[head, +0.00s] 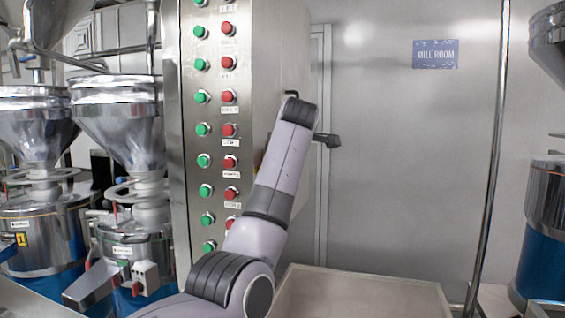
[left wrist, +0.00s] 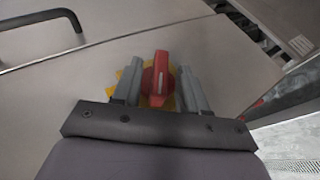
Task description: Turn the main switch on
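The main switch is a red rotary knob (left wrist: 161,78) on a yellow plate (left wrist: 124,82), mounted on a grey metal panel in the left wrist view. Its raised grip points along the fingers' direction. My left gripper (left wrist: 160,86) is open, with one grey finger on each side of the knob and small gaps visible between. I cannot tell how deep the fingertips reach around it. In the head view my left arm reaches to the side of the steel control cabinet (head: 274,50); the switch and fingertips are hidden there. My right gripper is not in view.
The cabinet front carries columns of green and red buttons (head: 228,64). A black handle (left wrist: 45,22) is on the panel near the switch. Steel grinders (head: 120,110) stand at the left, another machine (head: 545,230) at the right. A pale bin (head: 360,290) sits below the arm.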

